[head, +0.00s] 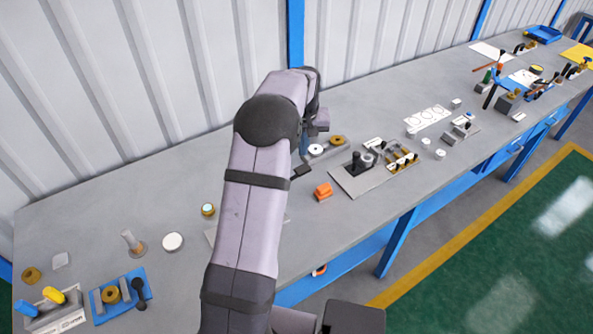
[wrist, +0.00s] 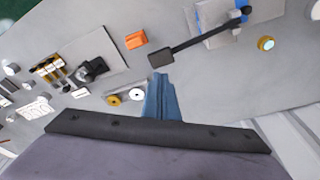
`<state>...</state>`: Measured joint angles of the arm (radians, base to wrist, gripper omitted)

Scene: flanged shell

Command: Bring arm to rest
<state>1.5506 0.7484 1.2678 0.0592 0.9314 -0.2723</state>
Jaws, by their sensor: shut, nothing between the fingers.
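My arm reaches out over the grey workbench (head: 165,205) in the head view. My gripper (head: 304,146) hangs above the bench near its back edge, partly hidden by the arm. In the wrist view its blue-grey fingers (wrist: 160,95) are together with nothing between them. They appear close to a holder with a brass ring (wrist: 113,100) and a white ring (wrist: 137,95). I cannot tell how high above the bench the fingertips are.
A long black tool (wrist: 200,40) lies partly over a pale plate (wrist: 205,18). A small brass jar (head: 208,209) stands left. The ribbed wall (head: 160,70) is behind the bench.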

